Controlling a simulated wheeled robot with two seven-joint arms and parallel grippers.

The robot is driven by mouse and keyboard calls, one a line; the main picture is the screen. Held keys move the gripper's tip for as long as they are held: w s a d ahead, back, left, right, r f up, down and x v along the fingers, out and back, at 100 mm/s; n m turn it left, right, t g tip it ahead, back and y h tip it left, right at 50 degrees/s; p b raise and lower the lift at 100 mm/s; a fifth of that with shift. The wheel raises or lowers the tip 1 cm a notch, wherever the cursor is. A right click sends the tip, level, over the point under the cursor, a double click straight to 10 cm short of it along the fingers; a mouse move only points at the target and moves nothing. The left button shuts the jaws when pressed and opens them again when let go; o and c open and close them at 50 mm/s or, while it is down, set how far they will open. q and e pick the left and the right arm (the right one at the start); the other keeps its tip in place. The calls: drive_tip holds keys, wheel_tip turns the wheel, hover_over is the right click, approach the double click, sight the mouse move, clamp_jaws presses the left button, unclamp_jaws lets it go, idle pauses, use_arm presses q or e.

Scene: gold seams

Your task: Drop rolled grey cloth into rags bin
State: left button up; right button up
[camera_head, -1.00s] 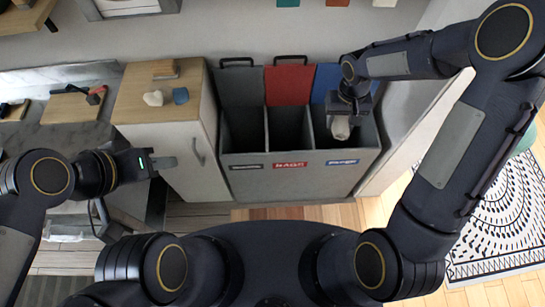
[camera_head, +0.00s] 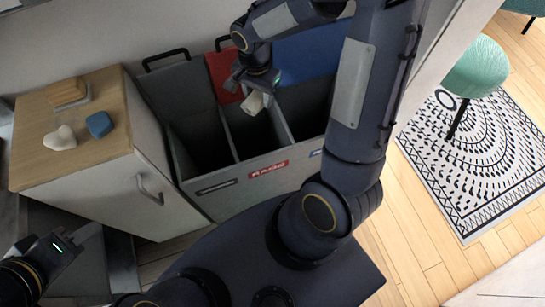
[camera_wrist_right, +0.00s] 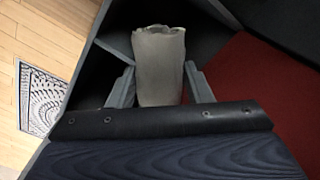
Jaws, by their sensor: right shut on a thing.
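The rolled grey cloth (camera_head: 253,103) is a pale tube shut between the fingers of my right gripper (camera_head: 259,88). It points downward over the middle compartment of the sorting bin, the rags bin (camera_head: 268,170), with a red RAGS label and red raised lid. In the right wrist view the cloth (camera_wrist_right: 158,65) stands out between the two fingers (camera_wrist_right: 160,88), with dark compartment walls and the red lid around it. My left gripper (camera_head: 85,235) is at the lower left, away from the bin; its finger gap cannot be made out.
A wooden-topped cabinet (camera_head: 95,135) stands left of the bin, holding a pale lump (camera_head: 60,138), a blue lump (camera_head: 99,124) and a wooden block (camera_head: 67,91). Grey and blue-lidded compartments flank the rags one. A patterned rug (camera_head: 475,165) and green stool (camera_head: 476,68) are at right.

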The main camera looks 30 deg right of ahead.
wheel_tip(320, 180, down, 4)
drive_tip(key=b, duration=0.2)
drive_tip(key=shift+f+b, duration=0.2)
drive_tip(key=shift+b, duration=0.15)
drive_tip(key=o, duration=1)
drive_tip(key=shift+o, duration=0.2)
drive_tip(key=shift+r, duration=0.1)
wheel_tip(320, 180, up, 8)
drive_tip(key=shift+f+p, duration=0.1)
drive_tip(key=shift+p, duration=0.75)
